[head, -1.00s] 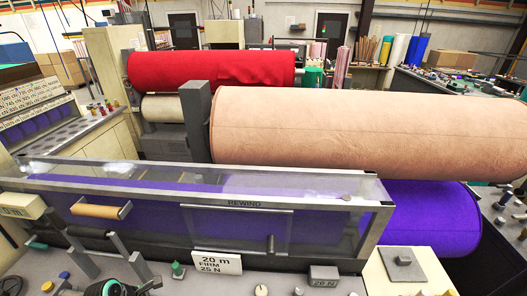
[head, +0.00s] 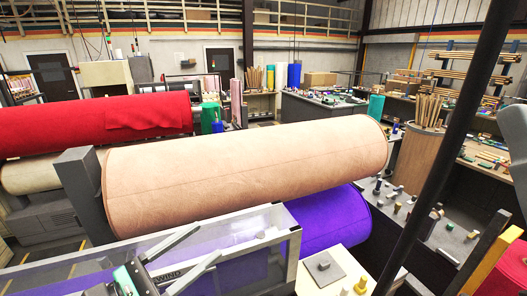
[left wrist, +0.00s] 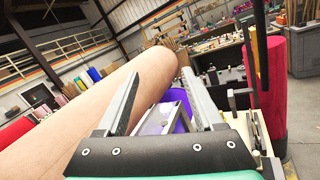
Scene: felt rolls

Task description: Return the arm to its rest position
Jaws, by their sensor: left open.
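My left gripper (head: 209,241) shows low in the head view, above the clear-sided cover (head: 265,250) of the rewind machine. Its two grey fingers are apart with nothing between them. In the left wrist view the open fingers (left wrist: 160,70) point forward and up, with the peach felt roll (left wrist: 85,130) behind and to the left. My right gripper is not in view.
The large peach roll (head: 230,175) lies across the middle, above a purple roll (head: 325,220). A red roll (head: 90,122) lies at left. A dark pole (head: 440,165) slants up at right. Workbenches stand at the back.

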